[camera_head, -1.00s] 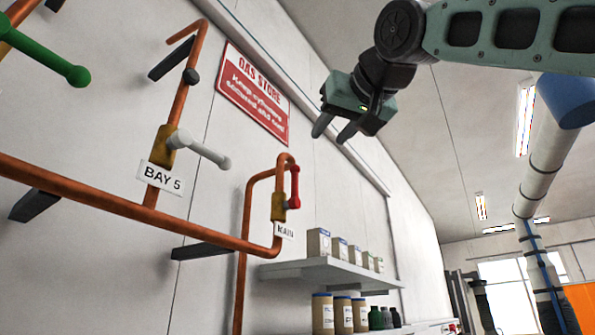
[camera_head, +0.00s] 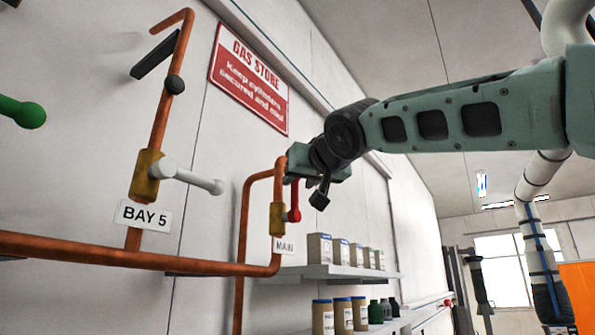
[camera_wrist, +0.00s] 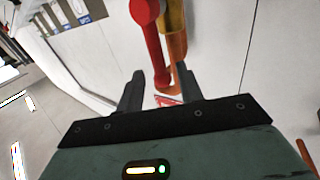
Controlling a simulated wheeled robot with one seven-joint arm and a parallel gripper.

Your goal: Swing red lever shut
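The red lever (camera_head: 294,203) is on the brass valve (camera_head: 277,218) of the copper pipe above the MAIN label (camera_head: 285,245). It stands upright, along the pipe, and its upper end is partly hidden by my gripper. My gripper (camera_head: 307,188) is at the lever's upper end. In the wrist view, the red lever (camera_wrist: 153,48) runs down from its round hub to between the two spread fingers of my gripper (camera_wrist: 160,74). Gaps show beside the lever, so the gripper is open. I cannot tell how deep the lever sits between the fingers.
A white lever (camera_head: 195,180) sits on the BAY 5 valve, and a green lever (camera_head: 22,112) is at far left. Copper pipe (camera_head: 120,255) runs along the wall. A shelf (camera_head: 335,272) with boxes is below right. A red sign (camera_head: 250,80) is above.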

